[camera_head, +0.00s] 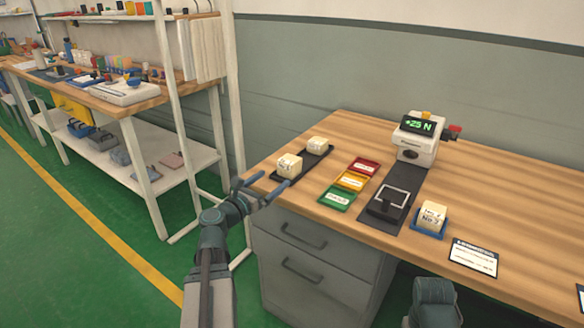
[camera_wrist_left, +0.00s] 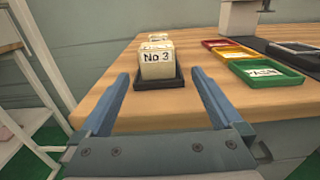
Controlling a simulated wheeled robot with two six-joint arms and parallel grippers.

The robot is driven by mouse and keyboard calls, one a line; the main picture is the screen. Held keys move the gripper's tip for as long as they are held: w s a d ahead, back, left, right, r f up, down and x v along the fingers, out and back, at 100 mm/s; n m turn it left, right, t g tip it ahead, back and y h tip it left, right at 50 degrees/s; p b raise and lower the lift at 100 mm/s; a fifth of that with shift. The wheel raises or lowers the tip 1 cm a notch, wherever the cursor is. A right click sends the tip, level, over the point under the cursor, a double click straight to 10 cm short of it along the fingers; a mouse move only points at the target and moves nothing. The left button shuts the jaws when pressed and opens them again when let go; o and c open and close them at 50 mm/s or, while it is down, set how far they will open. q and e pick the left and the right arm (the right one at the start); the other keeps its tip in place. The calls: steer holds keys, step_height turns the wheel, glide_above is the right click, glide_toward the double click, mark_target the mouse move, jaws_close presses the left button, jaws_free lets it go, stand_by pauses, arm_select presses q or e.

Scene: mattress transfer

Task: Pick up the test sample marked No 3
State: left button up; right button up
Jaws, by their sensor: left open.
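The sample marked No 3 is a cream block (camera_wrist_left: 157,68) at the near end of a dark tray in the left wrist view. In the head view this block (camera_head: 289,166) stands on the dark tray (camera_head: 309,170) near the desk's left edge. A second cream block (camera_head: 317,146) stands behind it on the tray. My left gripper (camera_head: 264,189) is open and empty, just short of the near block. In the wrist view its two fingers (camera_wrist_left: 160,77) point forward, one on each side of the block and apart from it. My right gripper is not in view.
Red, yellow and green trays (camera_head: 350,182) lie right of the dark tray. Beyond are a tester (camera_head: 417,150) showing +25 N on a dark mat, a labelled block (camera_head: 432,214) in a blue tray and a card (camera_head: 474,258). A shelf (camera_head: 140,95) stands left.

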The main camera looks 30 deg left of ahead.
mark_target(290, 159)
arm_select(q)
steer(key=w, duration=0.5)
steer(key=shift+w+d, duration=0.2)
steer(key=shift+w, duration=0.1)
steer(key=shift+w+a+r+p, duration=0.1)
steer(key=shift+w+r+p, duration=0.05)
steer(key=shift+w, duration=1.2)
steer(key=shift+w+r+p, duration=0.15)
steer(key=shift+w, duration=1.15)
steer(key=c, duration=1.3)
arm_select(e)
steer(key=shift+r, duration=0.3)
arm_select(q)
steer(key=shift+r, duration=0.2)
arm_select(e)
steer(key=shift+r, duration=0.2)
